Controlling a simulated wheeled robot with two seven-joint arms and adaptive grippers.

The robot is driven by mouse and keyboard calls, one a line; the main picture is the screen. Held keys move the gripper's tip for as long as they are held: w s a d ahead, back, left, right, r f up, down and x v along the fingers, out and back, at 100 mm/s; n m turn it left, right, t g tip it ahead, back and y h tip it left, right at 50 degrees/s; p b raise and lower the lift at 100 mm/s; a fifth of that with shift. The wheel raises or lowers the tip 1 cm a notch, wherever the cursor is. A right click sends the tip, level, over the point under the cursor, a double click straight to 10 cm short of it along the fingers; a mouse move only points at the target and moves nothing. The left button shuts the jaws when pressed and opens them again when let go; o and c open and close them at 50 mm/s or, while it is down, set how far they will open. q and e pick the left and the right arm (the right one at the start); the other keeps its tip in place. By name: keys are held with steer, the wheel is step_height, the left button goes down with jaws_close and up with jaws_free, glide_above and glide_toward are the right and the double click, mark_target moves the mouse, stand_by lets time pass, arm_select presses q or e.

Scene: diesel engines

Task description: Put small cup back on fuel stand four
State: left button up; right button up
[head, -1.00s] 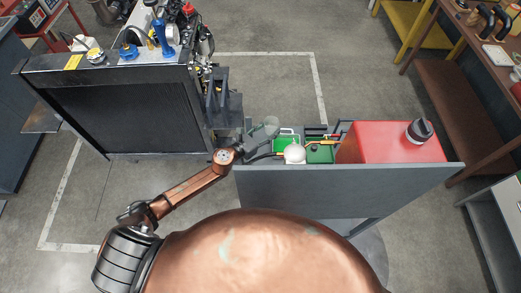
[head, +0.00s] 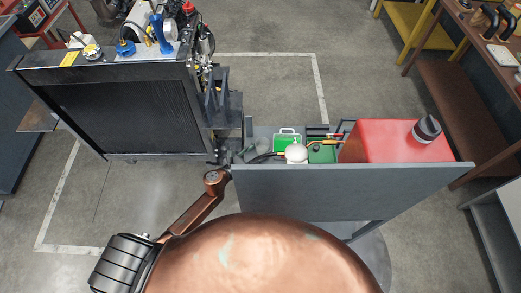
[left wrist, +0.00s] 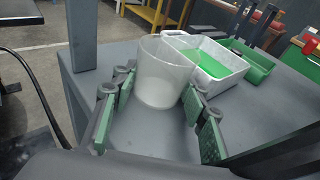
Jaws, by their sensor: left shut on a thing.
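The small cup (left wrist: 165,62), white and translucent, stands upright between the green-padded fingers of my left gripper (left wrist: 157,98) in the left wrist view. The gripper is shut on it. Below the cup is the grey top of the fuel stand (left wrist: 150,138); I cannot tell whether its base touches. In the head view, my left gripper (head: 240,154) is at the left end of the stand (head: 345,190), partly hidden behind the front panel, and the cup cannot be made out. No stand number is readable. My right gripper is not in view.
A white tray with green inside (left wrist: 214,62) is close behind the cup, with a green bin (left wrist: 250,62) beyond. A grey post (left wrist: 82,35) rises at the left. A red tank (head: 390,142) fills the stand's right end. A black radiator (head: 120,112) stands left of the arm.

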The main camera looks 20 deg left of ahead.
arm_select(q)
steer(key=shift+f, duration=0.15)
steer(key=o, duration=0.7)
steer(key=shift+c, duration=0.2)
steer(key=shift+r, duration=0.25)
steer(key=b+v, duration=0.1)
steer(key=v, duration=1.1)
